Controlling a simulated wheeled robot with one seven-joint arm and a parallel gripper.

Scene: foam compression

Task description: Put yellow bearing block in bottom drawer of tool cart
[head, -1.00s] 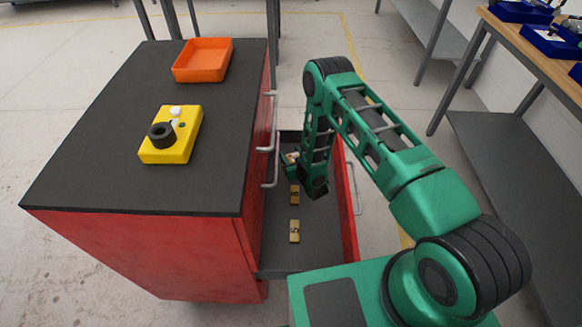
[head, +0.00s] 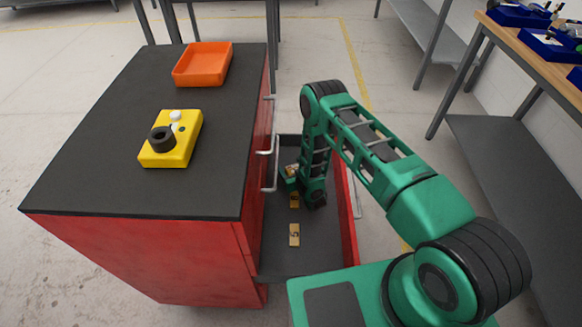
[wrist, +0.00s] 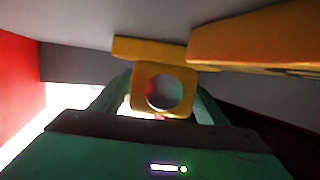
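The yellow bearing block (wrist: 143,92), with a round hole through it, sits between the green fingers of my gripper (wrist: 150,105) in the wrist view. In the head view my gripper (head: 291,178) is down inside the open low drawer (head: 300,262) of the red tool cart (head: 150,255). Only a small yellow part of the held block shows there. The fingers appear closed on the block. It is close to the yellow pieces in the drawer; I cannot tell whether it touches them or the floor.
A tan-yellow piece marked 5 (head: 294,235) lies in the drawer, with another (head: 294,203) behind it, near my gripper. Cart handles (head: 270,175) stick out beside my arm.

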